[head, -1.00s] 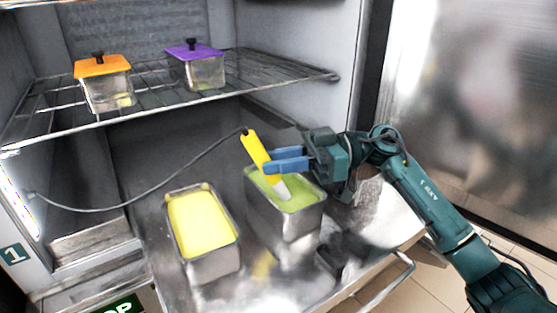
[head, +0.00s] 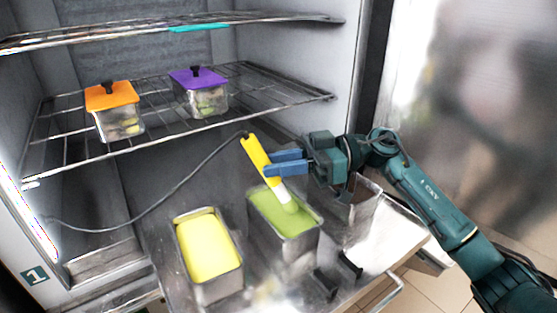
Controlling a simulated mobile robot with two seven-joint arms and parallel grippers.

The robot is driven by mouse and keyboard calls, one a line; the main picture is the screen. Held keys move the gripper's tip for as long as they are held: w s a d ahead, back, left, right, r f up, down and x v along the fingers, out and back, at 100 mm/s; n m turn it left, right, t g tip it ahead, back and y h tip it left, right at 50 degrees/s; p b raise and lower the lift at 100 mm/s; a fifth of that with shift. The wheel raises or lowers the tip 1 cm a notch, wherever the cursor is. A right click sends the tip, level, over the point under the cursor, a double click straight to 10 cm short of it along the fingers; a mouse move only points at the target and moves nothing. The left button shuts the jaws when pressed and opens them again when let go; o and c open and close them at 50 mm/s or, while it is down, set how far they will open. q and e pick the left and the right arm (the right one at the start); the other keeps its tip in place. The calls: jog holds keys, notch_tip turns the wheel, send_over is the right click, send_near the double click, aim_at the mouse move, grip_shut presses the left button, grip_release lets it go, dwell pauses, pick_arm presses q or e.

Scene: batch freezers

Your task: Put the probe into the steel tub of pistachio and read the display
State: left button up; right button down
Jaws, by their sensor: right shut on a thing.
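The probe (head: 257,157) has a yellow handle, a pale lower end and a grey cable. My right gripper (head: 270,163) is shut on its handle and holds it tilted. The probe's lower end is at the green surface in the steel tub of pistachio (head: 285,245); how deep it sits I cannot tell. The green pistachio (head: 275,212) fills the tub nearly to the rim. No readable display shows in the head view. My left gripper is not in view.
A steel tub of yellow ice cream (head: 218,284) stands left of the pistachio. Another steel tub (head: 357,215) is partly behind my right gripper. Orange-lidded (head: 112,95) and purple-lidded (head: 199,78) containers stand on the wire shelf above. The cable (head: 165,203) runs to the left wall.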

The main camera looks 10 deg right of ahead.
jog(key=shift+r+p, duration=1.8)
jog(key=shift+r, duration=0.45)
jog(key=shift+f, duration=0.1)
